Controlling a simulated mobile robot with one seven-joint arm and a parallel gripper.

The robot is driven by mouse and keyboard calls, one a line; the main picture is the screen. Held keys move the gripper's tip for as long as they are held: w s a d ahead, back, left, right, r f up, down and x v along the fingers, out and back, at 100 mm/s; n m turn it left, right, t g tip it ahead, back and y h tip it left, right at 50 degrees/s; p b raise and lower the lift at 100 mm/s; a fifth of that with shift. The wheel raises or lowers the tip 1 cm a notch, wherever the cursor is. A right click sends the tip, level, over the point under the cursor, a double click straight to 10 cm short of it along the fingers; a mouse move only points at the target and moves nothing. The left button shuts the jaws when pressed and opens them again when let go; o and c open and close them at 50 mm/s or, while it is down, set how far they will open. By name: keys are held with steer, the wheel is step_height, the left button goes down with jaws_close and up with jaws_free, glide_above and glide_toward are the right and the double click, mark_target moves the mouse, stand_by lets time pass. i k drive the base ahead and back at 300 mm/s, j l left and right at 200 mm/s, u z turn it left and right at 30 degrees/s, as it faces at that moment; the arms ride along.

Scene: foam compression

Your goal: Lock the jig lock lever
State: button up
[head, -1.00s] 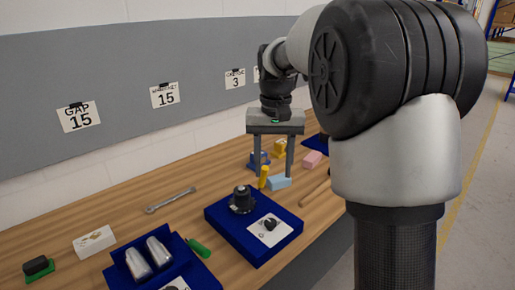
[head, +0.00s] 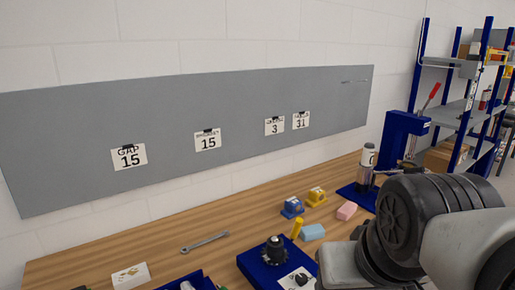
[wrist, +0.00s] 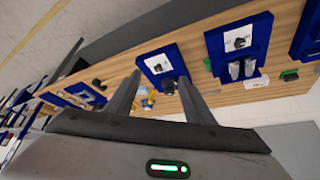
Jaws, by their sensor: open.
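A blue press (head: 400,135) stands at the far right end of the bench, with a red-handled lever (head: 432,95) raised at a slant. A grey cylinder (head: 367,178) stands on a dark blue plate beside it. I cannot tell which of these is the jig lock lever. My gripper (wrist: 158,92) is open in the wrist view, its two fingers apart with nothing held, above the bench. In the head view my arm hides part of the bench's right side.
Blue (head: 292,208) and yellow (head: 316,197) blocks, a pink block (head: 347,211) and a light blue block (head: 312,232) lie mid-bench. A wrench (head: 205,243) lies to the left. Shelving (head: 455,110) stands beyond the press. Bare wood shows along the wall.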

mark_target(298, 221)
steer(key=i+l+u, duration=0.2)
steer(key=l+u, duration=0.15)
steer(key=l, duration=0.25)
steer(key=i+l+u, duration=0.2)
steer(key=l+u, duration=0.2)
steer(key=l, duration=0.25)
